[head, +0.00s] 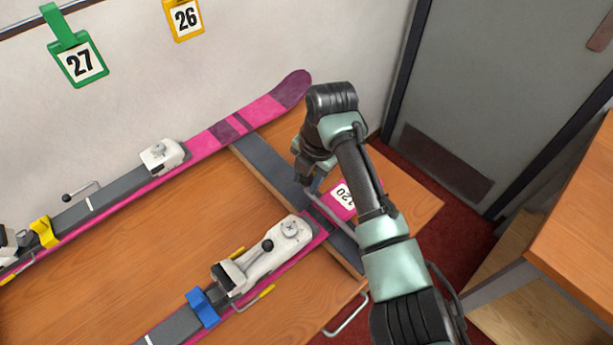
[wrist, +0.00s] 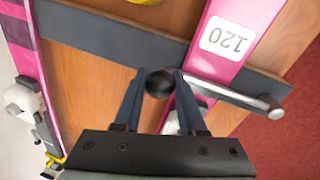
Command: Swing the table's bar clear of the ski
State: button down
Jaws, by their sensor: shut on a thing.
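My gripper (wrist: 152,80) is shut on the black ball knob (wrist: 159,84) at the end of the table's silver bar (wrist: 230,95). The bar lies across the pink near ski (wrist: 240,15), from the knob on one side to a round post (wrist: 270,106) on the other. In the head view my gripper (head: 307,182) is low over the dark strip of the table, and the bar (head: 328,213) runs from it over the ski by a white 120 label (head: 344,194). The knob is hidden there.
A second pink ski (head: 205,142) lies along the wall, with a knobbed rod (head: 82,189) beside it. The near ski's white binding (head: 280,245) stands close to the bar. A metal handle (head: 347,315) juts from the table's front edge. Bare wood (head: 150,255) lies between the skis.

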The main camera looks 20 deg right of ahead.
jog(key=shift+d, duration=0.15)
jog(key=shift+w+d+m, duration=0.35)
jog(key=shift+d+m, duration=0.25)
jog(key=shift+d, duration=0.25)
jog(key=d+m, duration=0.2)
jog(key=d, duration=0.1)
jog(key=s+d+m+h, duration=0.1)
jog(key=d+m, duration=0.2)
jog(key=d, duration=0.1)
jog(key=d+m+p, duration=0.1)
jog(key=d+m, duration=0.1)
jog(key=d, duration=0.2)
jog(key=shift+s+d+r+m+h, duration=0.15)
jog(key=shift+m+h, duration=0.25)
jog(key=s+d+m+h+p, duration=0.1)
jog(key=s+d+m+p, duration=0.6)
jog(key=s+d+m, duration=0.1)
jog(key=shift+s+d+m+g, duration=0.35)
jog(key=shift+s+m, duration=0.25)
jog(key=shift+s, duration=0.3)
jog(key=shift+c, duration=2.4)
grip_release()
